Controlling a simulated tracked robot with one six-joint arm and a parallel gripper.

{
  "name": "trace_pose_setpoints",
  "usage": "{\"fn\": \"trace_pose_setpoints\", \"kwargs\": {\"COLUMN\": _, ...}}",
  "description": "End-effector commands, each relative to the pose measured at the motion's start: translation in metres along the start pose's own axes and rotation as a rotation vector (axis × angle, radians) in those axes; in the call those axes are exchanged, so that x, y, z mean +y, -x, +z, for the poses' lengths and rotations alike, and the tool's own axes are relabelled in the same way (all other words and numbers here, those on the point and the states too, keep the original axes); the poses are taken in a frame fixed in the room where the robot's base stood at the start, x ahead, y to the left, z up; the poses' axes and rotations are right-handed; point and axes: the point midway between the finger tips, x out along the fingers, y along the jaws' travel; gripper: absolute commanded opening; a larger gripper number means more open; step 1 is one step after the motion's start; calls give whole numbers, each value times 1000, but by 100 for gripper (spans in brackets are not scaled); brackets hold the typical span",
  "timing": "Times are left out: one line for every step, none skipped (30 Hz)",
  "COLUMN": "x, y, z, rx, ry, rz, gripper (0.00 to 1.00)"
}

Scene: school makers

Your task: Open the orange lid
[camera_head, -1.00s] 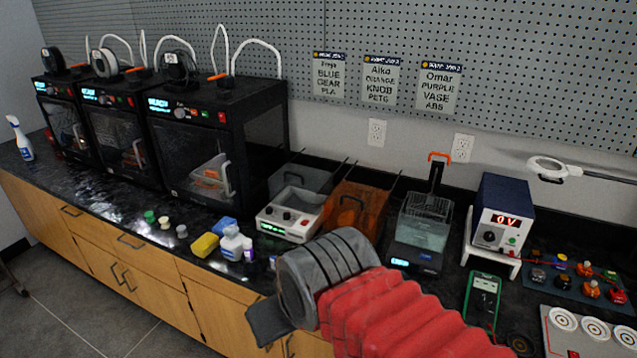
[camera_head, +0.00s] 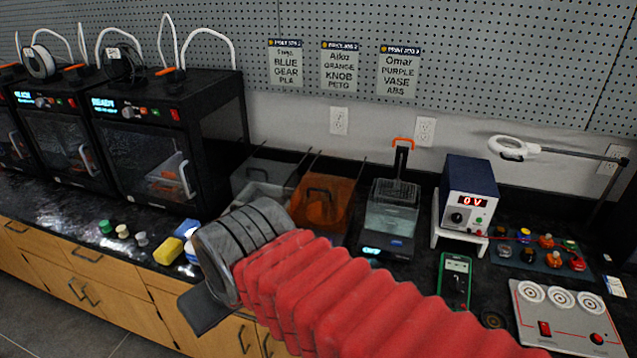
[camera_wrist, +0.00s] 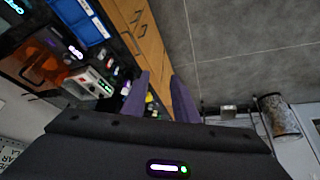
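The orange lid (camera_head: 325,190) is translucent with a dark handle, on a box at the back of the bench, right of a clear-grey one. In the wrist view, an orange translucent surface (camera_wrist: 35,62) shows at the left edge. My gripper (camera_wrist: 160,77) has two purple fingers standing apart with nothing held between them. They point toward the cabinet fronts and floor, away from the orange lid. In the head view my grey wrist and red arm sleeve cross in front of the bench, and the fingertips do not show.
Right of the orange box stand a clear tank (camera_head: 392,215) with an orange-handled basket, a blue power supply (camera_head: 467,195) and a green meter (camera_head: 455,280). 3D printers (camera_head: 150,150) line the left. A yellow sponge (camera_head: 168,250) and small bottles lie near the front edge.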

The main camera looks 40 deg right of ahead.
Motion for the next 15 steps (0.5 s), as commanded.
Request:
{"fn": "trace_pose_setpoints", "kwargs": {"x": 2, "y": 2, "z": -8, "rx": -6, "ry": 6, "rz": 7, "gripper": 26}}
{"fn": "trace_pose_setpoints", "kwargs": {"x": 3, "y": 3, "z": -13, "rx": -11, "ry": 11, "rz": 11, "gripper": 26}}
{"fn": "trace_pose_setpoints", "kwargs": {"x": 6, "y": 5, "z": -21, "rx": -16, "ry": 21, "rz": 18, "gripper": 26}}
{"fn": "trace_pose_setpoints", "kwargs": {"x": 10, "y": 6, "z": -28, "rx": -21, "ry": 29, "rz": 23, "gripper": 26}}
{"fn": "trace_pose_setpoints", "kwargs": {"x": 14, "y": 7, "z": -34, "rx": -28, "ry": 38, "rz": 28, "gripper": 26}}
{"fn": "trace_pose_setpoints", "kwargs": {"x": 20, "y": 9, "z": -44, "rx": -36, "ry": 51, "rz": 35, "gripper": 26}}
{"fn": "trace_pose_setpoints", "kwargs": {"x": 25, "y": 10, "z": -51, "rx": -42, "ry": 60, "rz": 41, "gripper": 26}}
{"fn": "trace_pose_setpoints", "kwargs": {"x": 30, "y": 11, "z": -58, "rx": -49, "ry": 70, "rz": 46, "gripper": 26}}
{"fn": "trace_pose_setpoints", "kwargs": {"x": 37, "y": 12, "z": -68, "rx": -59, "ry": 83, "rz": 53, "gripper": 26}}
{"fn": "trace_pose_setpoints", "kwargs": {"x": 43, "y": 13, "z": -75, "rx": -64, "ry": 92, "rz": 58, "gripper": 26}}
{"fn": "trace_pose_setpoints", "kwargs": {"x": 48, "y": 14, "z": -82, "rx": -72, "ry": 103, "rz": 62, "gripper": 26}}
{"fn": "trace_pose_setpoints", "kwargs": {"x": 56, "y": 14, "z": -91, "rx": -82, "ry": 116, "rz": 68, "gripper": 26}}
{"fn": "trace_pose_setpoints", "kwargs": {"x": 61, "y": 14, "z": -97, "rx": -89, "ry": 126, "rz": 72, "gripper": 26}}
{"fn": "trace_pose_setpoints", "kwargs": {"x": 68, "y": 15, "z": -104, "rx": -95, "ry": 134, "rz": 76, "gripper": 26}}
{"fn": "trace_pose_setpoints", "kwargs": {"x": 76, "y": 14, "z": -112, "rx": -106, "ry": 147, "rz": 80, "gripper": 26}}
